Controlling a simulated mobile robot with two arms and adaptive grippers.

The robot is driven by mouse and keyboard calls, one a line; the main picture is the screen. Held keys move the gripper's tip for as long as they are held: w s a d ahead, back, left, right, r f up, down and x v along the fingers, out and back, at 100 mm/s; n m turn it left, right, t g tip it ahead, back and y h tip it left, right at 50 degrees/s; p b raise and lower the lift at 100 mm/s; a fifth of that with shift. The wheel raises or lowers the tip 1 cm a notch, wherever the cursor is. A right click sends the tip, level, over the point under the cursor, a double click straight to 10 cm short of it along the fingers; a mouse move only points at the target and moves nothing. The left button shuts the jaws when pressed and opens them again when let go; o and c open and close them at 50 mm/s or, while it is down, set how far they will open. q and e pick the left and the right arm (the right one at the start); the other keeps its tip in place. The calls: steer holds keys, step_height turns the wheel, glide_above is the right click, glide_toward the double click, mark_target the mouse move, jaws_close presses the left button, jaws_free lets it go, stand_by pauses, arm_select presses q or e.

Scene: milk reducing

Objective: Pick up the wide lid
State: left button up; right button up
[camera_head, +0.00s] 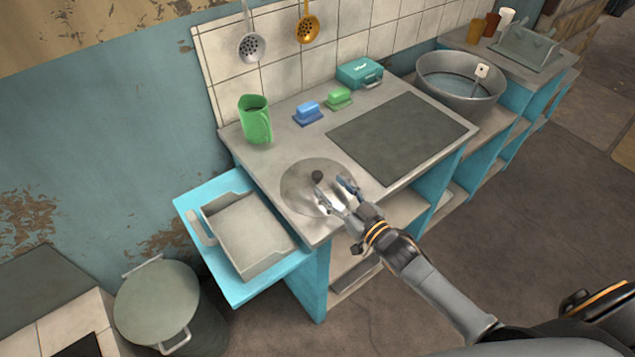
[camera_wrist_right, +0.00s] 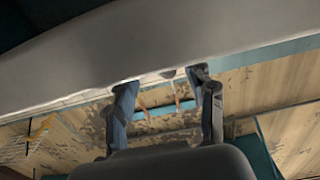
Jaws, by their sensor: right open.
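The wide lid (camera_head: 298,184) is a round, shiny grey metal disc with a dark knob (camera_head: 317,176). It lies on the near left end of the counter in the head view. My right gripper (camera_head: 332,186) is open over the right part of the lid, its fingertips close to the knob. I cannot tell whether they touch the lid. In the right wrist view the right gripper (camera_wrist_right: 164,82) shows two spread fingers with nothing clearly between them. A broad pale grey surface crosses that view; I cannot tell what it is. My left gripper is out of sight.
A green mug (camera_head: 256,122), blue dish (camera_head: 307,113), green dish (camera_head: 339,98) and teal box (camera_head: 360,73) stand along the back. A dark flat panel (camera_head: 385,138) lies right of the lid. A grey tray (camera_head: 262,258) sits on the left shelf, beside a lidded bin (camera_head: 156,302).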

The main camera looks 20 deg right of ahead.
mark_target(320, 178)
steer(key=x, duration=0.4)
steer(key=shift+w+f, duration=0.1)
steer(key=shift+f, duration=0.1)
jaws_close()
steer(key=shift+r, duration=0.1)
